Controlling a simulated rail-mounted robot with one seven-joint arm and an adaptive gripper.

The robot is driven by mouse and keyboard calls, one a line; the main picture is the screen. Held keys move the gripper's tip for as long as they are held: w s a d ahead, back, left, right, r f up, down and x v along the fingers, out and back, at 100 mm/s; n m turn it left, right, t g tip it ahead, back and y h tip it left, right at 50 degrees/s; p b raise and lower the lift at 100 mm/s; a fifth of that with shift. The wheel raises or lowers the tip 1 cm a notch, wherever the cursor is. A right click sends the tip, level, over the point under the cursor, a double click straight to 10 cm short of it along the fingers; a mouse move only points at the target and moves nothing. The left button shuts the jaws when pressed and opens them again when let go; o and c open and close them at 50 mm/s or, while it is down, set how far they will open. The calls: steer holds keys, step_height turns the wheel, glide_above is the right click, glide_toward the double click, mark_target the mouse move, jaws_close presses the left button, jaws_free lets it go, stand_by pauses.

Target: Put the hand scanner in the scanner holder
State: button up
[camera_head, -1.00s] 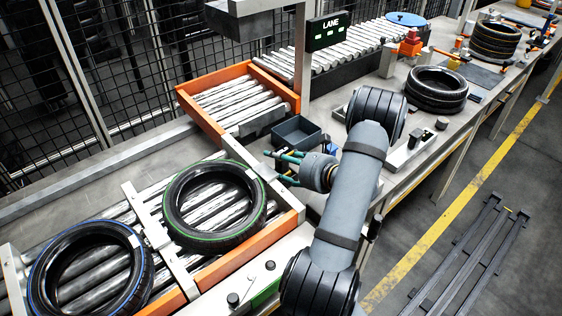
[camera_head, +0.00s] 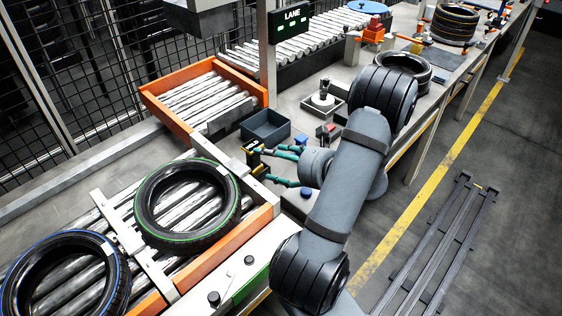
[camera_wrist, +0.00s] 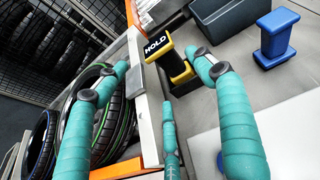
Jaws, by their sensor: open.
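My gripper (camera_head: 268,164) has teal fingers spread open and empty, above the near side of the bench beside the roller conveyor. In the wrist view my gripper (camera_wrist: 163,78) has a yellow-and-black block marked HOLD (camera_wrist: 178,66) ahead, between the outer fingertips; contact cannot be judged. The same block (camera_head: 253,155) shows at the fingertips in the head view. I cannot identify the hand scanner or its holder for certain. A dark upright object (camera_head: 323,88) stands over a white round piece in a shallow grey tray (camera_head: 340,115), beyond my gripper.
A dark open bin (camera_head: 265,139) stands just behind the block. A blue block (camera_wrist: 275,38) is right of it. A red-and-grey block (camera_head: 325,131) lies near the arm. A green-ringed tyre (camera_head: 147,215) lies on the rollers at left. Stacked tyres (camera_head: 455,22) stand farther back.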

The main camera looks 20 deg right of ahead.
steer(key=shift+v, duration=1.5)
